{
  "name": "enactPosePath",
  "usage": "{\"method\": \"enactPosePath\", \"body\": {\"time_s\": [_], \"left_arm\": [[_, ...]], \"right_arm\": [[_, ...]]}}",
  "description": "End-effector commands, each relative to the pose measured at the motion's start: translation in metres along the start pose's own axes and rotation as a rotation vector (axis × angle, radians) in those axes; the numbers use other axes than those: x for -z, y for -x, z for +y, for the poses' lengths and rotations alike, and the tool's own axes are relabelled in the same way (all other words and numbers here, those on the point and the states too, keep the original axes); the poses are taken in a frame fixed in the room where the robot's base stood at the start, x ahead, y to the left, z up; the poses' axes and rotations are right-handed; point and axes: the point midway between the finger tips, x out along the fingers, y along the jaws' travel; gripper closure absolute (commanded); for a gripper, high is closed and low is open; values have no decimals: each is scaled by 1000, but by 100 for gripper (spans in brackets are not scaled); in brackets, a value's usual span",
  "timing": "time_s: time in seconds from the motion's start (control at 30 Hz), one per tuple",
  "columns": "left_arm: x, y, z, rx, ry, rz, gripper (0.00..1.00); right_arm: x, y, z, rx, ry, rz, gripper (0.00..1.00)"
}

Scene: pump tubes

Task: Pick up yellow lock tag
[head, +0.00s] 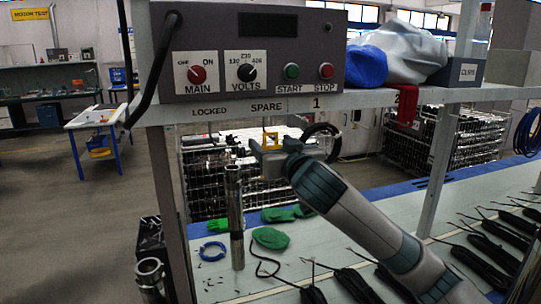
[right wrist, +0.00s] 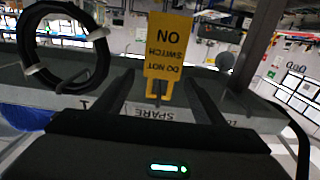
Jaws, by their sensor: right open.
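The yellow lock tag (head: 271,138) hangs from the shelf edge under the label SPARE. In the right wrist view the yellow lock tag (right wrist: 166,45) appears upside down, reading DO NOT SWITCH ON, on a small hook. My right gripper (head: 263,152) is just below and in front of the shelf edge, at the tag. In the right wrist view its two dark fingers (right wrist: 157,84) are open, one on each side of the tag's hook end. I see no finger closed on the tag. My left gripper is in neither view.
A grey control box (head: 250,50) stands on the shelf above. A black cable coil (head: 322,142) hangs right of the tag, near label 1. A red cloth (head: 406,105) hangs further right. A metal tube (head: 235,215) stands upright on the bench below, left of my gripper.

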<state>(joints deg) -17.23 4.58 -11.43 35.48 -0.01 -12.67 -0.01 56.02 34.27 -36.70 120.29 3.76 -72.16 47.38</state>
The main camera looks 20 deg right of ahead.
Motion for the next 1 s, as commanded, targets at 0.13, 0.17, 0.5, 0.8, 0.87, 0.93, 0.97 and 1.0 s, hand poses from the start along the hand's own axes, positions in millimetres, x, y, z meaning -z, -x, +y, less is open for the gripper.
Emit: {"method": "enactPosePath", "body": {"time_s": [0.13,0.17,0.5,0.8,0.87,0.93,0.97,1.0], "left_arm": [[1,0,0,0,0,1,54],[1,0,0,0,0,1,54],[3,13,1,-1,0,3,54],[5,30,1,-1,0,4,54],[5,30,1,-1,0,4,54],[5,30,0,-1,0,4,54],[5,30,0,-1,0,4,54],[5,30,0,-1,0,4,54]], "right_arm": [[0,0,0,1,0,0,36],[0,0,0,1,0,0,36],[0,-16,0,0,1,-2,36],[-4,-48,0,-1,0,-2,36],[-5,-51,0,0,0,-1,36],[-6,-52,0,0,0,-1,36],[-6,-52,0,0,0,0,36],[-6,-52,0,0,0,0,36]]}}
